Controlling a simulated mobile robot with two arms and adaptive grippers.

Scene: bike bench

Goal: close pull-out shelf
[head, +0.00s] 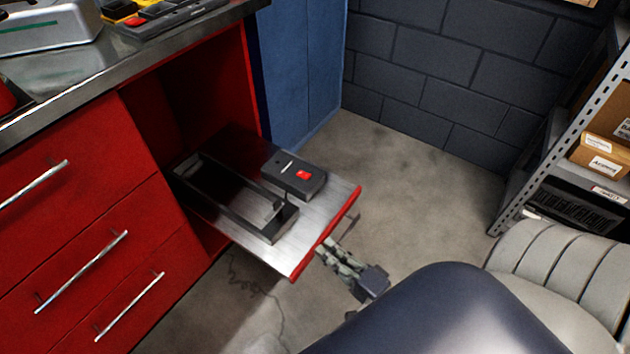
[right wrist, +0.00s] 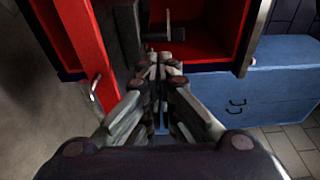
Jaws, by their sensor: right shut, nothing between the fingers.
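The pull-out shelf (head: 333,203) sticks out of the open bay of the red cabinet (head: 108,205). It is a metal board with a red front edge. A thin handle shows beyond that edge. My right gripper (head: 328,248) is shut and empty, just outside the red front edge near its middle. I cannot tell whether it touches the edge. In the right wrist view the shut fingers (right wrist: 160,62) point toward the cabinet, with a red edge and handle (right wrist: 93,88) to the left. My left gripper is out of view.
On the shelf lie a dark open tray (head: 228,194) and a dark box with a red button (head: 296,177). A blue cabinet (head: 300,70) stands beside the bay. A storage rack (head: 560,165) stands at the right.

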